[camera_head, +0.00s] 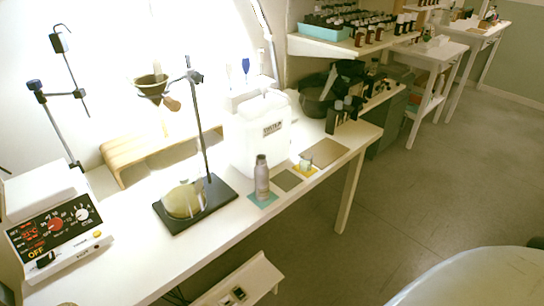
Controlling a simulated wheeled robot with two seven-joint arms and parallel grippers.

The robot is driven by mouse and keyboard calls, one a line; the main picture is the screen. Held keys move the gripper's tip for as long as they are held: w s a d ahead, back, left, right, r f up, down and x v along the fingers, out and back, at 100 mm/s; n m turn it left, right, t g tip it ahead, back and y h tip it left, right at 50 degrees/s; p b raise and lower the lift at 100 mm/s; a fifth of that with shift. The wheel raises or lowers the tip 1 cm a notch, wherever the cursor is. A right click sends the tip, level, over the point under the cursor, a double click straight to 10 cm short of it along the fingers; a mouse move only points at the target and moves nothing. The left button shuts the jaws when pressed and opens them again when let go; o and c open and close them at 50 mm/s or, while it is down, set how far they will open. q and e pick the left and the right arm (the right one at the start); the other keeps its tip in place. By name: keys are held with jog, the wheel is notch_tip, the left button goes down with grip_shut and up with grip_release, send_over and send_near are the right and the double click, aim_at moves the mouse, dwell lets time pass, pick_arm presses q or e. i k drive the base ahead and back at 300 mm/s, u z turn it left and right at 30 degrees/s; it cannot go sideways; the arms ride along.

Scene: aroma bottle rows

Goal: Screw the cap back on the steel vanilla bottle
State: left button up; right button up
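A grey steel bottle (262,180) stands upright on a teal mat (263,201) near the front edge of the white table. Its narrow top looks darker, and I cannot tell whether a cap is on it. A small pale cylindrical piece (306,160) sits on a yellow mat (299,173) to the right of the bottle. It is too small to tell whether it is a cap or a little jar. Neither of my grippers is in view.
An olive-grey mat (288,180) lies bare between bottle and yellow mat. A white canister (262,135) stands behind. A black stand (219,200) with a yellowish round flask (184,200) is left. A control box (58,225) stands far left. Dark bottles (337,117) stand behind right.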

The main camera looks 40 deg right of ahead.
aim_at(261, 171)
jog(key=z, duration=1.05)
